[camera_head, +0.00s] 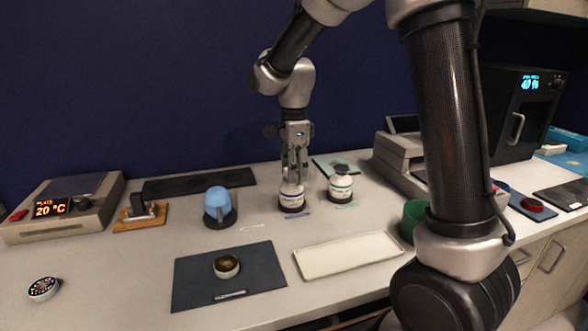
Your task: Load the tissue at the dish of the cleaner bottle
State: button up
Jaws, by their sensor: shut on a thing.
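My gripper (291,180) points straight down over a white bottle with a blue label (291,201). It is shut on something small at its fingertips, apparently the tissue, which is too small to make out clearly. The fingertips are at or just above the bottle's top, and they hide its dish; I cannot tell whether they touch. A second white bottle with a green label (340,188) stands to the right, with a dark dish-like top (341,169). The writing on both labels is too small to read, so I cannot tell which is the cleaner.
A blue rounded object (218,202) stands left of the bottles. A dark mat (190,292) with a small bowl (226,266) and a pale tray (346,255) lie in front. A green container (414,216) is at right, partly behind my arm. A hot plate (85,207) stands far left.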

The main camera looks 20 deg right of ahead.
jog(key=shift+r, duration=3.5)
jog(key=shift+s, duration=0.1)
